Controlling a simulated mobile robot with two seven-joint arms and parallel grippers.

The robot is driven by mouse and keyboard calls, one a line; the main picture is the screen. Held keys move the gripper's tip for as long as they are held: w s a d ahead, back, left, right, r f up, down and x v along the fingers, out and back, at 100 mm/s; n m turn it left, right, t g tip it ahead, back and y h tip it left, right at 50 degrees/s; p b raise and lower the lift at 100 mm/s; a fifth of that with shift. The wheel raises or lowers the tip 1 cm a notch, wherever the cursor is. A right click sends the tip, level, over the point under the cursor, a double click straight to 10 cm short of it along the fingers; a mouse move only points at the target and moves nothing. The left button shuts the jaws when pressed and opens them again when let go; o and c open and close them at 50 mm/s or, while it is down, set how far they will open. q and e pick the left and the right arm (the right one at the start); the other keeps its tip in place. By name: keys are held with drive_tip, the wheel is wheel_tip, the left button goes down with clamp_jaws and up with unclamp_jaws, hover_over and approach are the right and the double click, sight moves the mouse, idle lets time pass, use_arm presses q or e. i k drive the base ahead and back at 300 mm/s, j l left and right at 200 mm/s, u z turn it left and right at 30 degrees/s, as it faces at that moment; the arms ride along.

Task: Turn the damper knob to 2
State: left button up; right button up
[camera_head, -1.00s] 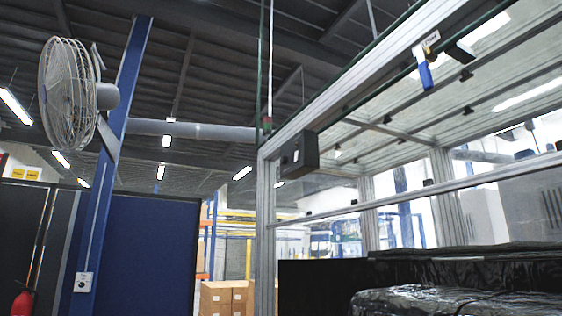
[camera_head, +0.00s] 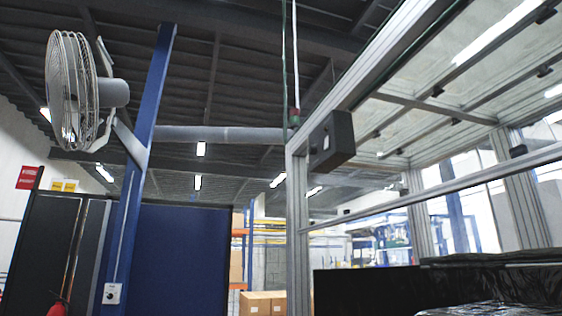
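A small pale control plate with a dark round knob (camera_head: 112,293) is on the lower part of the blue post (camera_head: 140,170), at the lower left of the head view. It may be the damper knob, but its markings are too small to read. No other knob can be made out. Neither of my grippers is in the head view.
A caged fan (camera_head: 75,92) is mounted high on the post. A metal-framed enclosure (camera_head: 298,200) with a dark grey box (camera_head: 331,140) stands at the right. Dark panels (camera_head: 180,258) and cardboard boxes (camera_head: 262,304) are behind. A red extinguisher (camera_head: 58,307) is at the lower left.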

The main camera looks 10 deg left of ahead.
sight(311, 149)
drive_tip(key=i+j+u, duration=0.2)
drive_tip(key=i+u, duration=0.65)
drive_tip(key=i+j+z, duration=0.15)
drive_tip(key=i+z, duration=0.25)
drive_tip(key=i+j+z, duration=0.35)
drive_tip(key=i, duration=0.25)
drive_tip(key=j+z, duration=0.2)
drive_tip(key=z, duration=0.2)
drive_tip(key=i+j+z, duration=0.1)
drive_tip(key=z, duration=0.25)
drive_tip(key=j+z, duration=0.4)
drive_tip(key=l, duration=0.1)
